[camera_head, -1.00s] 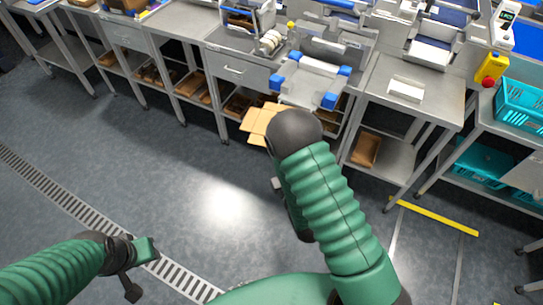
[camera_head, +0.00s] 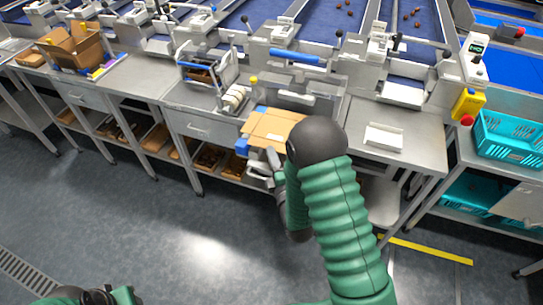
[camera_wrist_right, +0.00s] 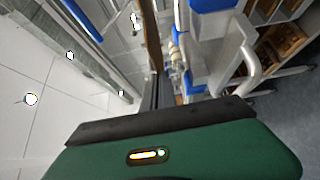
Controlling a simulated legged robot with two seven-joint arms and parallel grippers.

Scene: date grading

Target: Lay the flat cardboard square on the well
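The flat tan cardboard square (camera_head: 270,125) is in front of the near side of the machine bench and covers most of the well in the head view. A blue corner block of the well (camera_head: 242,147) shows at its left edge. My right gripper (camera_head: 270,160) is at the cardboard's near edge, partly hidden by my arm. In the right wrist view, the cardboard (camera_wrist_right: 152,35) shows edge-on as a thin brown strip between the fingers (camera_wrist_right: 157,92), which are shut on it. I cannot tell whether it touches the well. My left gripper (camera_head: 120,295) is cut off at the bottom.
A steel side table (camera_head: 408,150) with a white pad (camera_head: 384,137) stands to the right. A teal crate (camera_head: 510,138) and a yellow stop-button box (camera_head: 467,104) are farther right. A roll holder (camera_head: 235,98) stands left of the cardboard.

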